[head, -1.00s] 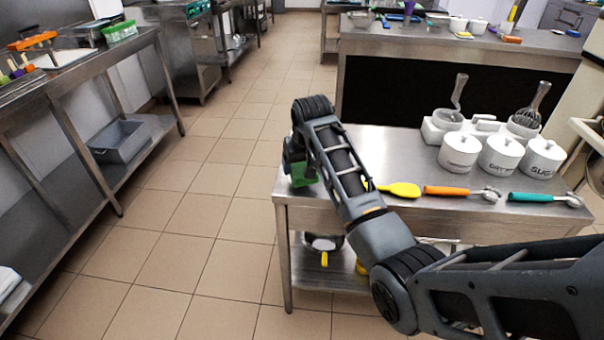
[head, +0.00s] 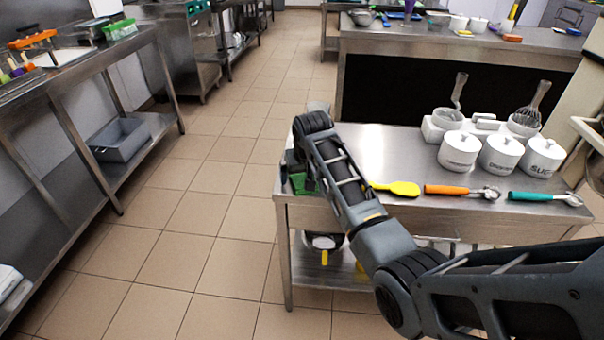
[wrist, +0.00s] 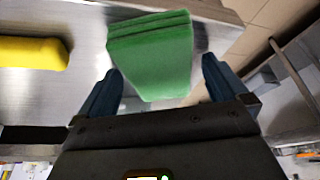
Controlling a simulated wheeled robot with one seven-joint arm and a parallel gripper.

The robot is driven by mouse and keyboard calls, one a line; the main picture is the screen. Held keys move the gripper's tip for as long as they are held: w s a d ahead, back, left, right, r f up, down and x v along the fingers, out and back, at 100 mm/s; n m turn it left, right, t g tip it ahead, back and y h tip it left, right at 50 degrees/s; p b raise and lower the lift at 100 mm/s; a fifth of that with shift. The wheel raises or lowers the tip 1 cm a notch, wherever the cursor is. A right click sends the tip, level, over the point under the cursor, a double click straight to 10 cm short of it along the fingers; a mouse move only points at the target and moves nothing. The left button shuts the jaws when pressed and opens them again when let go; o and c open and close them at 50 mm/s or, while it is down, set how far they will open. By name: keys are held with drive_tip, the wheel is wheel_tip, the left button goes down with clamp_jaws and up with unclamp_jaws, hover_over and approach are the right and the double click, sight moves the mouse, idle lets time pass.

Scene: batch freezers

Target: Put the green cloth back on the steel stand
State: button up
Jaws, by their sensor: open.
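The green cloth (wrist: 152,58) is a folded, layered pad in the wrist view, lying at the corner of the steel stand (wrist: 85,20). My gripper (wrist: 162,88) is open, its two dark blue fingers on either side of the cloth's near end, with gaps visible on both sides. In the head view the cloth (head: 299,184) shows as a green patch at the left front corner of the steel stand (head: 375,150), partly hidden by my arm. My gripper (head: 291,172) is mostly hidden there too.
A yellow utensil (head: 396,188), an orange-handled tool (head: 448,190) and a teal-handled tool (head: 545,198) lie along the stand's front edge. White lidded jars (head: 460,150) stand behind them. Open tiled floor (head: 200,220) lies to the left.

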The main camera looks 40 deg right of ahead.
drive_tip(key=v, duration=1.2)
drive_tip(key=shift+r, duration=0.15)
drive_tip(key=s+a+f+n+t, duration=0.3)
drive_tip(key=s+a+f+t, duration=0.2)
drive_tip(key=s+a+f, duration=1.15)
drive_tip(key=s+a+r+n+t+y, duration=0.15)
drive_tip(key=s+r, duration=0.25)
drive_tip(key=s, duration=0.4)
drive_tip(key=s+a+r+t+h, duration=0.1)
drive_tip(key=s+a+r+t, duration=0.2)
drive_tip(key=s, duration=0.5)
drive_tip(key=s+a+r+n+t+y, duration=0.1)
drive_tip(key=s+a+r, duration=0.1)
drive_tip(key=s+r, duration=0.7)
wheel_tip(320, 180, up, 4)
drive_tip(key=shift+s+f+y, duration=0.1)
drive_tip(key=shift+s+y, duration=0.25)
drive_tip(key=shift+a+n, duration=0.1)
drive_tip(key=shift+n, duration=0.15)
drive_tip(key=shift+c, duration=0.2)
